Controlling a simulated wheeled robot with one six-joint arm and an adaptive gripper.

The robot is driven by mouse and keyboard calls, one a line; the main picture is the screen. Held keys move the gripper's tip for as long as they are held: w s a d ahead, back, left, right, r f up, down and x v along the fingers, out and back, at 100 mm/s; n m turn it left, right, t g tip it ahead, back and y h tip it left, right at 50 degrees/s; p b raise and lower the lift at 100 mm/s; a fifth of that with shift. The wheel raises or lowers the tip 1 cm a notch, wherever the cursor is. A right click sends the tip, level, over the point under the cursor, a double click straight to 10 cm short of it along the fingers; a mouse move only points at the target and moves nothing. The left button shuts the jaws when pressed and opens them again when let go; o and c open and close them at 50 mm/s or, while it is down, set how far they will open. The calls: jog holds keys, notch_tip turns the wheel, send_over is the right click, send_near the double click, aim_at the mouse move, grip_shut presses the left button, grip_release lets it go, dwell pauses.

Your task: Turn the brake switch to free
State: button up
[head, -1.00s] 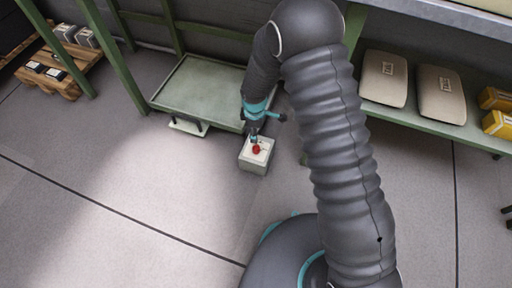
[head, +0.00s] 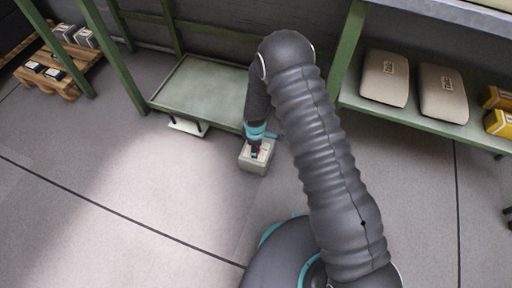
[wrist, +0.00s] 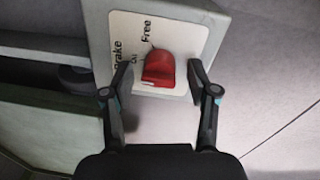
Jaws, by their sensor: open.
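The brake switch is a red knob (wrist: 158,70) on a white plate (wrist: 185,35) printed "Brake" at the left and "Free" above the knob. A pale mark shows on the knob's lower left edge; which label the knob points to, I cannot tell. The plate sits on a grey box (head: 251,165) on the floor. My gripper (wrist: 160,80) is open, with one finger on each side of the knob; I cannot tell whether either finger touches it. In the head view my gripper (head: 256,151) is over the box and hides much of the knob.
A low green table (head: 195,85) stands just behind the box. A green shelf (head: 405,117) with beige sacks (head: 385,78) and yellow boxes (head: 498,123) is at the right. A wooden pallet (head: 65,80) is far left. The floor (head: 120,190) in front and left is clear.

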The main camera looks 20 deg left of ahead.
grip_shut()
jog(key=shift+f+m+b, duration=0.1)
jog(key=shift+m+b, duration=0.75)
jog(key=shift+m, duration=0.15)
jog(key=m+b, duration=0.2)
jog(key=m, duration=0.2)
jog(key=shift+f+b, duration=0.1)
jog(key=shift+b, duration=0.25)
jog(key=m+b, duration=0.2)
jog(key=m, duration=0.3)
jog(key=shift+a+m+b, duration=0.1)
jog(key=shift+m+b, duration=0.2)
jog(key=shift+m, duration=0.1)
jog(key=shift+h, duration=0.3)
